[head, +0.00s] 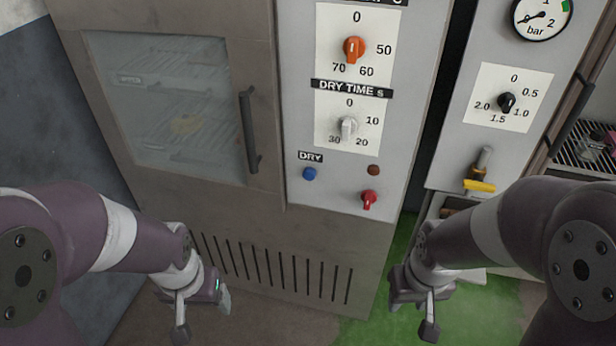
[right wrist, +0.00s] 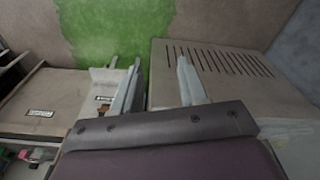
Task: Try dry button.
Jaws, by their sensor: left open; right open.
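The blue dry button (head: 309,174) sits under the DRY label (head: 311,157) on the white control panel (head: 330,190) of a grey cabinet. My left gripper (head: 224,300) is below and left of the button, in front of the cabinet's lower part, apart from it. My right gripper (head: 395,300) is below and right of the panel, over the green floor patch. In the right wrist view my right gripper's fingers (right wrist: 160,80) stand apart with nothing between them.
An orange knob (head: 354,49), a white dry time knob (head: 348,128), a red knob (head: 369,198) and a small dark red lamp (head: 373,170) share the panel. The cabinet's windowed door (head: 165,105) looks closed. A pressure panel (head: 510,100) with a yellow lever (head: 480,185) stands to the right.

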